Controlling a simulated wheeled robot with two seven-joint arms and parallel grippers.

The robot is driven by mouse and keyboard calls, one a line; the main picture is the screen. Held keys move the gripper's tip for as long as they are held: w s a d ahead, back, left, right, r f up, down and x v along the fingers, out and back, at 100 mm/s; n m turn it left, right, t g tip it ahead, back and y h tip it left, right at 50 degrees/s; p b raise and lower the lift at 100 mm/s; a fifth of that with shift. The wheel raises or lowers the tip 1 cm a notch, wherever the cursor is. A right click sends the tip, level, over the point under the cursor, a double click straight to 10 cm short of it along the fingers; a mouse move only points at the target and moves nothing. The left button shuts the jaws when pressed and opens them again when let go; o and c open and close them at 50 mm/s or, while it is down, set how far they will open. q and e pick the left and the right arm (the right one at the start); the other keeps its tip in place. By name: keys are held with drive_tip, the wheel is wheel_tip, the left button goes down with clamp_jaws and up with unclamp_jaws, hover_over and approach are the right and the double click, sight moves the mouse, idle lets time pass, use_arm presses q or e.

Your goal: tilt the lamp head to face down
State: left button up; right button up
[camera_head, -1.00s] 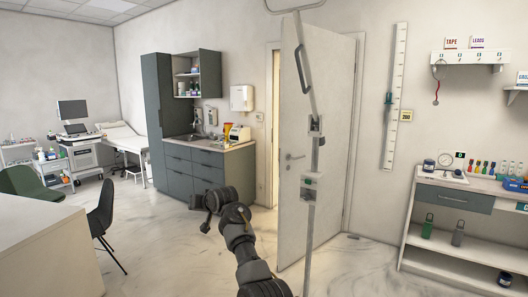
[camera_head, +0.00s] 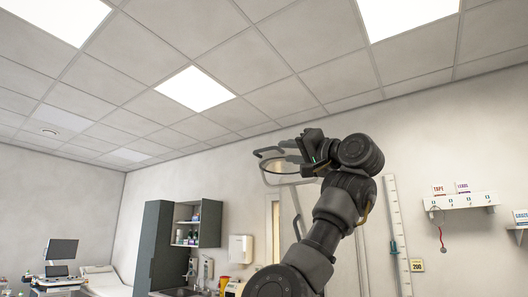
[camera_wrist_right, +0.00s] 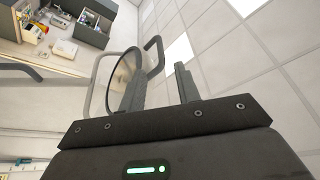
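The lamp head (camera_head: 285,167) is a thin round disc with a rim, seen as a flat ellipse in the head view, at the top of a pale stand. In the wrist view the lamp head (camera_wrist_right: 121,82) is a dark-rimmed oval at the left finger, with a grey looped handle (camera_wrist_right: 153,52) beyond it. My right gripper (camera_head: 302,152) is raised beside the lamp head. In the wrist view its two fingers (camera_wrist_right: 160,85) stand apart. I cannot tell whether they touch the lamp, or which way the head faces. My left gripper is out of view.
A tall grey cabinet (camera_head: 157,245) and open wall cupboard (camera_head: 209,223) stand behind on the left. A wall-mounted height scale (camera_head: 397,240) and hook shelf (camera_head: 462,201) are on the right. Open air lies under the ceiling around the lamp.

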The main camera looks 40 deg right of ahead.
sight(264, 150)
drive_tip(key=p+x, duration=0.7)
drive_tip(key=x, duration=0.2)
drive_tip(key=shift+w+r, duration=0.15)
drive_tip(key=shift+w, duration=0.05)
drive_tip(key=shift+w+r+p, duration=0.1)
drive_tip(key=shift+w+p, duration=0.35)
drive_tip(key=shift+w, duration=0.25)
drive_tip(key=shift+a, duration=0.1)
clamp_jaws()
